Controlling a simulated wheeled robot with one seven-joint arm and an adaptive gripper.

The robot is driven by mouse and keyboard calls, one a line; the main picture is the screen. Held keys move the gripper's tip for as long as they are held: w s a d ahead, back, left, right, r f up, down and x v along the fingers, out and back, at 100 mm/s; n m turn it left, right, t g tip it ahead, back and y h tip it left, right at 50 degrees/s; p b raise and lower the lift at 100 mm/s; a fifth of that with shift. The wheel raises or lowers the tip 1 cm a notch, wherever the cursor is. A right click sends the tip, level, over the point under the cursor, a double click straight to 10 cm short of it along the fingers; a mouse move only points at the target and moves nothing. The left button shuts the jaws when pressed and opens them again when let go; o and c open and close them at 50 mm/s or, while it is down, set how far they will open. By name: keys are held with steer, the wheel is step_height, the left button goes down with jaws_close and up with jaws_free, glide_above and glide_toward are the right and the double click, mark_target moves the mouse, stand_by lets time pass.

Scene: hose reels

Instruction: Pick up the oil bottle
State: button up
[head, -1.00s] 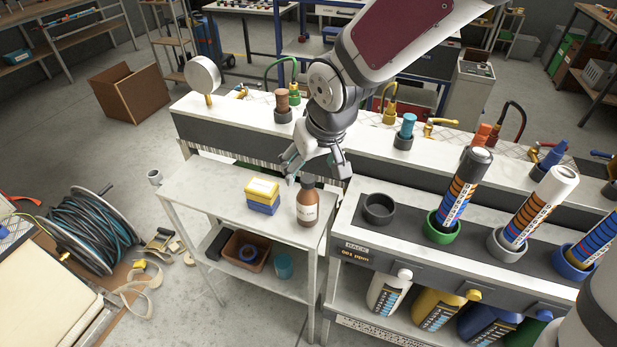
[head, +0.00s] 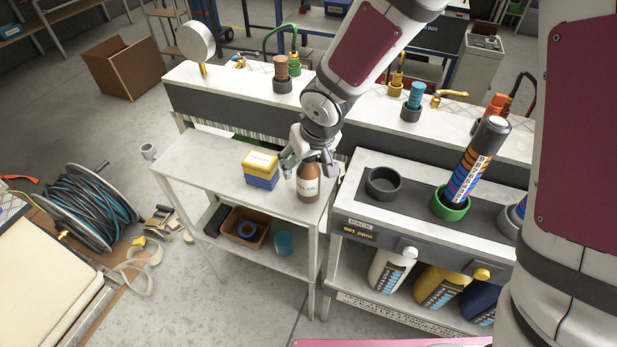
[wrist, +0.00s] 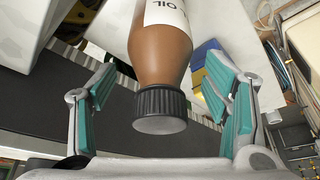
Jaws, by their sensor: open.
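The oil bottle (head: 308,184) is brown with a white label and stands upright near the right end of the small shelf's top (head: 205,170). In the wrist view the bottle (wrist: 160,50) shows its black ribbed cap toward me and part of its label reading "OIL". My gripper (head: 308,165) is at the top of the bottle. In the wrist view its two teal-padded fingers (wrist: 165,100) are spread, one on each side of the cap and neck, with gaps on both sides. The cap is hidden by the gripper in the head view.
A yellow and blue box stack (head: 261,170) stands just left of the bottle. A rack (head: 400,215) with an empty dark cup (head: 383,183) and a tube in a green holder (head: 450,205) is at the right. A long raised bench (head: 240,105) runs behind.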

steer(key=c, duration=1.5)
steer(key=shift+r, duration=0.1)
